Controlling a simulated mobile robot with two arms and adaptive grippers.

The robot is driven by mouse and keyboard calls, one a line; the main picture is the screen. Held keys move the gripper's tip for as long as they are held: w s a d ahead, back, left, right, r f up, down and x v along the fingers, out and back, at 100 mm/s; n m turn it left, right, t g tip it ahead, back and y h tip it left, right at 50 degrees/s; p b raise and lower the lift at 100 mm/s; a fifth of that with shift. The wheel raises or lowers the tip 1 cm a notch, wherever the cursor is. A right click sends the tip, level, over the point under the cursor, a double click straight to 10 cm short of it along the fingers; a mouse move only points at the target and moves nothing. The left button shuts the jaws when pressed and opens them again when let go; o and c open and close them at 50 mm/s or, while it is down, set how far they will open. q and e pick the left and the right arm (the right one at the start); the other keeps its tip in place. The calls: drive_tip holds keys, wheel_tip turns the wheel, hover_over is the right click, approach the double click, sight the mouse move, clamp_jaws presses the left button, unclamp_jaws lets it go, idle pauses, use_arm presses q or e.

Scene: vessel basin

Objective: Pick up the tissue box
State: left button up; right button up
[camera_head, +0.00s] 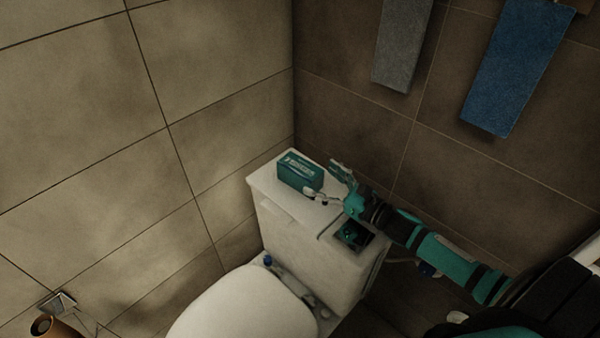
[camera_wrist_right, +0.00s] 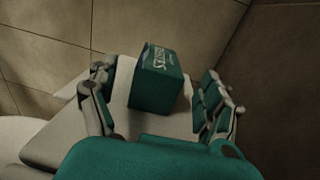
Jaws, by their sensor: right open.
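The tissue box (camera_head: 300,171) is a teal box with white lettering. It sits on top of the white toilet tank, near the back corner in the head view. My right gripper (camera_head: 325,181) is open just to the right of the box, with its fingers pointing towards it. In the right wrist view the box (camera_wrist_right: 156,80) stands between the two spread fingers of my right gripper (camera_wrist_right: 157,98), a little beyond them. No finger clearly touches the box. My left gripper is not in view.
The toilet tank (camera_head: 283,219) has a square opening in its top under my right arm. The toilet lid (camera_head: 245,308) is in front. Tiled walls meet behind the tank. A grey towel (camera_head: 402,45) and a blue towel (camera_head: 518,68) hang at right. A paper holder (camera_head: 58,302) is at lower left.

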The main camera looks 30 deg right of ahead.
sight(308, 170)
drive_tip(key=x, duration=0.4)
drive_tip(key=shift+w+r, duration=0.1)
drive_tip(key=shift+w, duration=0.05)
drive_tip(key=shift+w+a+p, duration=0.2)
drive_tip(key=shift+w+p, duration=0.1)
drive_tip(key=shift+w, duration=0.1)
drive_tip(key=c, duration=1.3)
drive_tip(key=shift+r, duration=0.45)
wheel_tip(308, 170, up, 2)
drive_tip(key=shift+r, duration=0.15)
drive_tip(key=s+a, duration=0.3)
drive_tip(key=s, duration=0.1)
drive_tip(key=s+a+r+b, duration=0.1)
drive_tip(key=s+a, duration=0.2)
drive_tip(key=s, duration=0.1)
drive_tip(key=s+a+b, duration=0.1)
drive_tip(key=s+a, duration=0.3)
drive_tip(key=shift+s+r, duration=0.35)
